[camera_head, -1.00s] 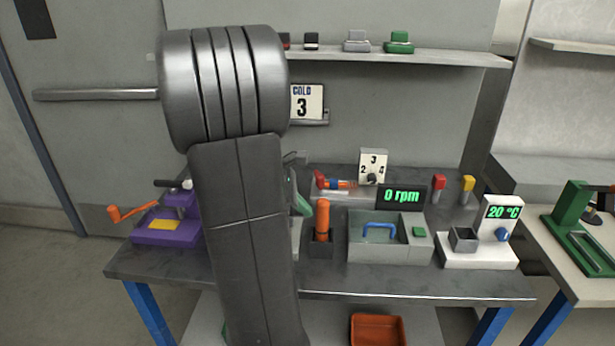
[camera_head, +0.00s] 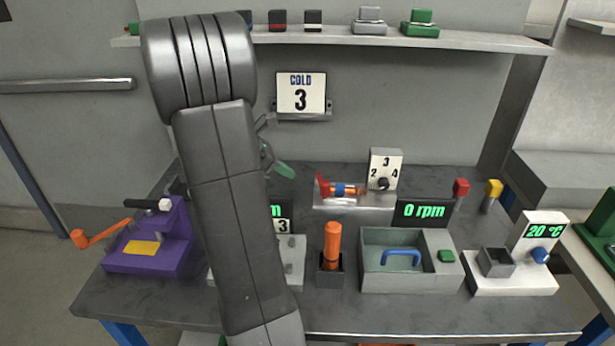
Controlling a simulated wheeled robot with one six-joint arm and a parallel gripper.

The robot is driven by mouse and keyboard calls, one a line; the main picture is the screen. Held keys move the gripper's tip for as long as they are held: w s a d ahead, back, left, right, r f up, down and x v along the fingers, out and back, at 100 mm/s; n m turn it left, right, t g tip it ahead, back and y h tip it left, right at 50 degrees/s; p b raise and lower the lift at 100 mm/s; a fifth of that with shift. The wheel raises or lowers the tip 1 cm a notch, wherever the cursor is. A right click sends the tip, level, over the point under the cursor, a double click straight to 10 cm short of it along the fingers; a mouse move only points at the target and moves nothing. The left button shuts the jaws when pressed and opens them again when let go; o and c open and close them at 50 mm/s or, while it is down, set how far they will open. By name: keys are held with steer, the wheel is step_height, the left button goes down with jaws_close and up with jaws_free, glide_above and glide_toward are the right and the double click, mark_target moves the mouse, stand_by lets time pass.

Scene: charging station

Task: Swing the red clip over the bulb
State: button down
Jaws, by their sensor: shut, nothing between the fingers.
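The red clip (camera_head: 322,186) stands tilted up at the left end of a low grey stand (camera_head: 352,205) on the bench. Right beside it on the stand lies a small orange piece with a blue band (camera_head: 345,190), which seems to be the bulb. The clip is beside this piece, not over it. My gripper (camera_head: 279,166) shows only in part, with a green tip to the right of my arm and left of the red clip, apart from it. It is shut and holds nothing. My arm hides the rest of it.
A dial block (camera_head: 386,170) stands at the stand's right end. In front are an orange cylinder in a dark holder (camera_head: 331,250) and a grey box with a blue handle (camera_head: 400,268). A purple crank device (camera_head: 150,250) is left. My arm hides part of another device.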

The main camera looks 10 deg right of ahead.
steer(key=x, duration=1)
steer(key=shift+w+b, duration=0.15)
steer(key=shift+b, duration=0.2)
steer(key=shift+d, duration=0.1)
